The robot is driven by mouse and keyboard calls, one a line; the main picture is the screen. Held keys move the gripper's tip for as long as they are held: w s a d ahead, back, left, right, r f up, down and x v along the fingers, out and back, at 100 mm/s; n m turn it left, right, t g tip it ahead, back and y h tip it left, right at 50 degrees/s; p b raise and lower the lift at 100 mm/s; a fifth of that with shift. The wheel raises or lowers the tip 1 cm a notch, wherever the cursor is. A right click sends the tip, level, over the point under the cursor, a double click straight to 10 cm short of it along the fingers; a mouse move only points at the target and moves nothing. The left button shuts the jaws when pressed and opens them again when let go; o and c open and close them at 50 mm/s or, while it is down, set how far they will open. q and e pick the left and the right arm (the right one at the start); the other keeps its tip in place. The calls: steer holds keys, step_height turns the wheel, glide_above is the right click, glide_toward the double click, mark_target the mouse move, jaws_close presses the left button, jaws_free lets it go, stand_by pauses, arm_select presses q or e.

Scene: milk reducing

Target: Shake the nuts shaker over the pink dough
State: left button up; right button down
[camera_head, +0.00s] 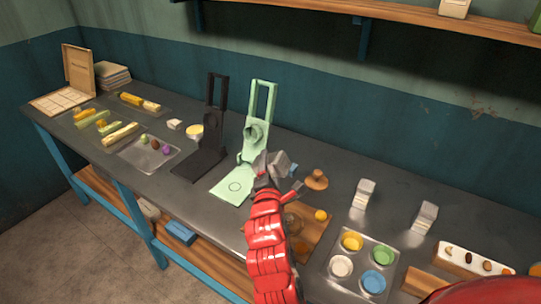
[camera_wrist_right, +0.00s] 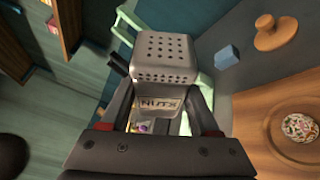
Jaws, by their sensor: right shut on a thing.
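My right gripper (camera_head: 266,176) is shut on the grey metal nuts shaker (camera_head: 279,162). In the right wrist view the shaker (camera_wrist_right: 165,60) shows its perforated end and a NUTS label, between the two fingers (camera_wrist_right: 165,118). The shaker is held tilted above the bench, near the green press. A round, pale dough piece with coloured specks (camera_wrist_right: 300,128) lies on a round area of the wooden board (camera_wrist_right: 250,130), to the right of the shaker in that view. My red right arm partly hides this board (camera_head: 316,226) in the head view. My left gripper is out of view.
A mint-green press (camera_head: 262,100) and a black press (camera_head: 212,120) stand left of the shaker. A wooden knobbed piece (camera_head: 316,181) and a blue cube (camera_wrist_right: 227,57) are nearby. A tray (camera_head: 362,262) of coloured bowls and two grey-white shakers (camera_head: 363,194) stand right.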

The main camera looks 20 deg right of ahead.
steer(key=r+n+g+p, duration=0.1)
steer(key=n+p, duration=0.2)
steer(key=p, duration=0.2)
steer(key=w+r+n+g+p, duration=0.1)
steer(key=r+n+p, duration=0.1)
steer(key=p, duration=0.3)
steer(key=a+r+n+p, duration=0.1)
steer(key=n+p, duration=0.3)
steer(key=p, duration=0.2)
steer(key=shift+w+r+n+g+y, duration=0.2)
steer(key=shift+r+n+g+y, duration=0.05)
steer(key=shift+n+g+y, duration=0.15)
steer(key=shift+w+a+r+n+p, duration=0.1)
steer(key=shift+r+n+p, duration=0.15)
steer(key=shift+n+p, duration=0.45)
steer(key=shift+f+n+g+p, duration=0.1)
steer(key=shift+n+g+p, duration=0.2)
steer(key=shift+n+g, duration=0.1)
